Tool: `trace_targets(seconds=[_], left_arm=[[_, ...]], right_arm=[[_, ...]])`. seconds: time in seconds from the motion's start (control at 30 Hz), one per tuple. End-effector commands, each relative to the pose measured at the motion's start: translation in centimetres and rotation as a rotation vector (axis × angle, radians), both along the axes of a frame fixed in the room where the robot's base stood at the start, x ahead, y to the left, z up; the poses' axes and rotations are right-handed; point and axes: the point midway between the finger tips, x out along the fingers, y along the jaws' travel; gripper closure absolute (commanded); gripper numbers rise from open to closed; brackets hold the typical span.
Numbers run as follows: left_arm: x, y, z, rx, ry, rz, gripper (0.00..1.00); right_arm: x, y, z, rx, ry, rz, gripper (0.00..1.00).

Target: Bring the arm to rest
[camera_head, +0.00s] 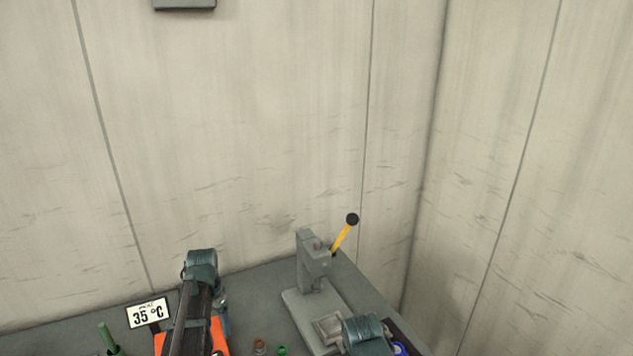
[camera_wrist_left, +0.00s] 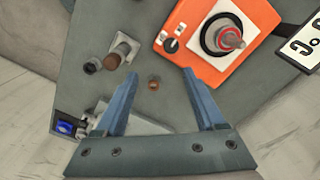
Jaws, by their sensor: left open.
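My left arm (camera_head: 190,310) reaches in from the bottom, over an orange device (camera_head: 216,338) on the grey bench. My left gripper (camera_wrist_left: 160,73) is open in the left wrist view, its two blue fingers apart with nothing between the tips. A small brown round piece (camera_wrist_left: 154,84) lies on the bench below the gap. In the head view the gripper is mostly hidden behind the arm. A teal part of my right arm (camera_head: 366,334) shows at the bottom edge, but its gripper does not.
A grey press (camera_head: 313,265) with a yellow lever (camera_head: 344,236) stands at the back right of the bench. A 35 °C sign (camera_head: 148,314) stands at left, near a green rod (camera_head: 107,338). Small brown (camera_head: 260,346) and green (camera_head: 281,350) pieces lie between. Walls close the back and right.

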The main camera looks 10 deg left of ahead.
Motion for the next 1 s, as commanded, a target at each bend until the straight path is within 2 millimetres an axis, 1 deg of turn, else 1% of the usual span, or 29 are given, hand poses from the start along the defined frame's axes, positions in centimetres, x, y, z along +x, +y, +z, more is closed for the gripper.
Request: trace_targets(seconds=[0.03,0.07,0.1,0.17,0.2,0.27,0.3,0.4,0.5,0.6,0.7,0.8,1.0], left_arm=[[-0.9,-2.8,-1.7,0.004,0.004,-0.010,0.29],[-1.4,-4.4,-2.4,0.007,0.007,-0.010,0.29],[-2.1,-6.7,-3.4,0.012,0.010,-0.011,0.29],[-3.5,-10.3,-4.9,0.023,0.016,-0.009,0.29],[-4.5,-12.6,-5.8,0.031,0.019,-0.007,0.29],[-6.2,-15.8,-7.1,0.041,0.024,-0.004,0.29],[-7.4,-17.7,-8.0,0.049,0.025,-0.001,0.29],[-10.2,-21.6,-9.8,0.068,0.026,0.005,0.29],[-12.7,-24.4,-11.2,0.084,0.023,0.012,0.29],[-14.6,-26.2,-12.1,0.096,0.021,0.018,0.29],[-15.6,-27.2,-12.5,0.102,0.018,0.024,0.29],[-16.0,-27.6,-12.6,0.105,0.017,0.026,0.29],[-16.0,-27.7,-12.5,0.106,0.017,0.028,0.29]], right_arm=[[0.0,0.0,-1.7,0.000,0.000,0.001,0.50],[0.0,0.0,-2.4,0.000,0.000,0.001,0.50],[0.0,0.0,-3.4,-0.001,0.000,0.002,0.50],[0.0,0.0,-4.9,-0.001,0.000,0.003,0.50],[0.0,0.0,-5.8,-0.001,0.000,0.004,0.50],[0.0,0.0,-7.2,-0.001,-0.001,0.005,0.50],[0.0,0.0,-8.0,-0.001,-0.001,0.006,0.50],[0.0,0.0,-9.9,-0.001,-0.001,0.008,0.50],[0.0,0.0,-11.3,-0.001,-0.001,0.009,0.50],[0.0,0.0,-12.2,-0.002,-0.001,0.011,0.50],[0.0,0.0,-12.6,-0.002,-0.001,0.011,0.50],[0.0,0.0,-12.7,-0.002,-0.001,0.012,0.50],[0.0,0.0,-12.6,-0.002,-0.001,0.012,0.50]])
